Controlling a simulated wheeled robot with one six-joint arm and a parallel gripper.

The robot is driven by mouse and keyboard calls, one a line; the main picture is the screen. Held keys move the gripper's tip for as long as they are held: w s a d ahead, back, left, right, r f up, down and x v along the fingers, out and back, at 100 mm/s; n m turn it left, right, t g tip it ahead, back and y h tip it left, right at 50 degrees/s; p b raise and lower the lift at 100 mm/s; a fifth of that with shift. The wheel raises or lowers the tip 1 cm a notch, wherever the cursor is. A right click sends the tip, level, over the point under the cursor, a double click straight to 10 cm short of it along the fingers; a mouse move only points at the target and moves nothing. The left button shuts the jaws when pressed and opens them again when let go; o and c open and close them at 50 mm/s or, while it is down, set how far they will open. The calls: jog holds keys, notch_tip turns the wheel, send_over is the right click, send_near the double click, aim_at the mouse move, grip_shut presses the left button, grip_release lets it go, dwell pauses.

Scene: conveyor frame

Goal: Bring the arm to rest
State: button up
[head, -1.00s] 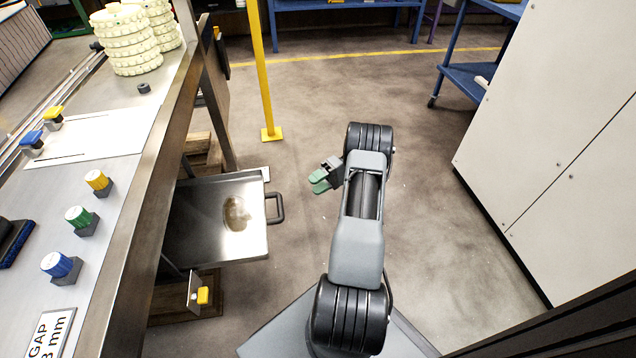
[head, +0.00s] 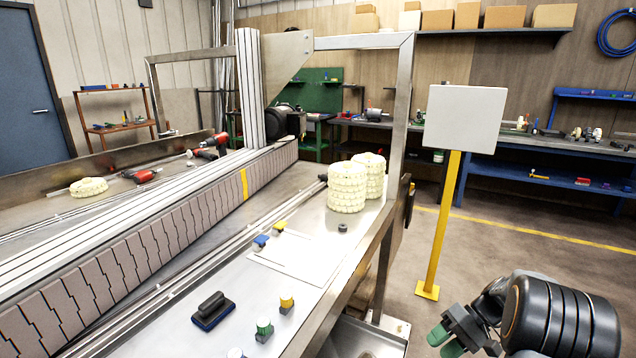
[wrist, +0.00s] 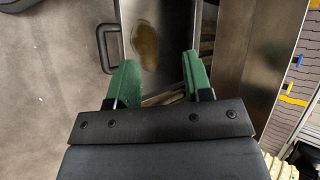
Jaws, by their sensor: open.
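My gripper (head: 445,341) shows at the bottom right of the head view, with green fingertips, beside the black joint of my arm. It is right of the conveyor frame and above the floor, clear of the bench. In the wrist view my gripper (wrist: 156,82) has its two green fingers apart with nothing between them. Below and beyond the fingers lies a metal tray (wrist: 150,40) with a brown patch and a black handle (wrist: 106,47). The rest of my arm is mostly out of the head view.
The conveyor frame's metal top (head: 345,235) carries stacked cream sprockets (head: 347,187), a black-handled block (head: 212,310) and coloured knobs (head: 264,328). A yellow post (head: 440,235) with a white panel (head: 465,119) stands right of it. The floor (head: 520,250) around the post is open.

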jog(key=s+a+r+t+h+p, duration=0.2)
jog(key=r+p, duration=0.4)
jog(key=r, duration=0.4)
jog(key=s+a+r+n+t+h+p, duration=0.1)
jog(key=s+a+r+h+p, duration=0.3)
jog(key=r, duration=0.7)
jog(key=s+a+r+t+h+p, duration=0.2)
jog(key=s+a+r+p, duration=0.4)
jog(key=r+p, duration=0.3)
notch_tip(320, 180, up, 2)
jog(key=shift+s+a+r+n+t+h+p, duration=0.15)
jog(key=shift+s+a+n+t+h+p, duration=0.2)
jog(key=shift+a+h, duration=0.45)
